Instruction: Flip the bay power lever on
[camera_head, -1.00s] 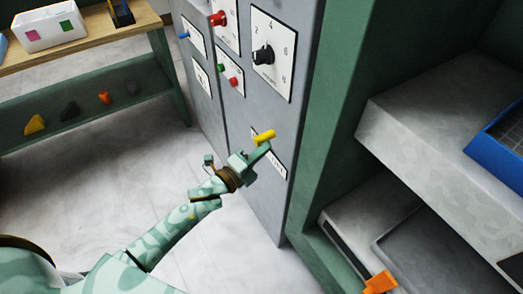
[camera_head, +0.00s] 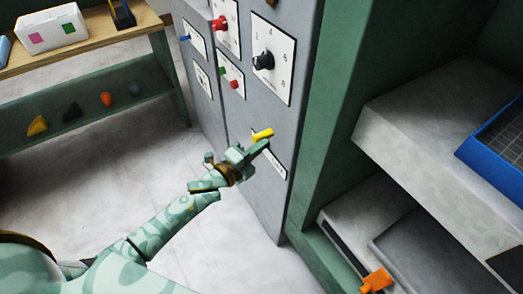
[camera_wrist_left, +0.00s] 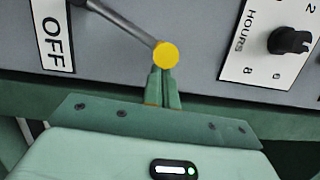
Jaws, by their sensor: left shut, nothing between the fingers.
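The bay power lever has a yellow knob (camera_head: 262,134) low on the grey cabinet front. In the left wrist view the knob (camera_wrist_left: 166,55) sits at the end of a grey rod that slants up to the left, beside a white OFF plate (camera_wrist_left: 54,36). My left gripper (camera_head: 262,146) is shut and empty, its fingertips right at the underside of the knob; I cannot tell whether they touch it. The shut fingers (camera_wrist_left: 162,72) also show in the left wrist view, just below the knob. My right gripper is not in view.
A numbered dial (camera_head: 263,60), a red knob (camera_head: 220,22) and small red and green buttons (camera_head: 233,84) are higher on the cabinet. A green frame with grey shelves and a blue tray (camera_head: 497,135) stands at the right. The floor at the left is clear.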

